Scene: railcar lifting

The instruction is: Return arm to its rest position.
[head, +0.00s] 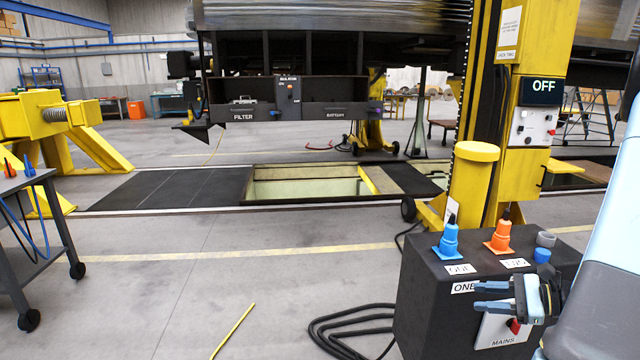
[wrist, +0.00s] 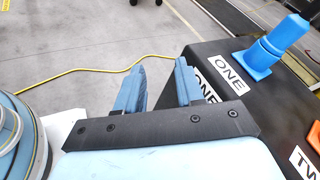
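My gripper (head: 480,296) is in front of the dark control box (head: 425,315), by the MAINS panel (head: 497,335). In the wrist view my gripper (wrist: 158,80) has two blue fingers standing apart. Only floor and a yellow line show between them, so it is open and empty. The right finger overlaps the box edge near the ONE label in that view; I cannot tell if it touches. My arm extends along the right edge of the head view.
A blue plug (head: 448,242) and an orange plug (head: 499,238) stand on the box top. A yellow lifting column (head: 470,190) with an OFF display (head: 543,92) stands behind. A floor pit (head: 305,188) opens under the railcar (head: 340,15). Black cable (head: 345,325) lies left of the box.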

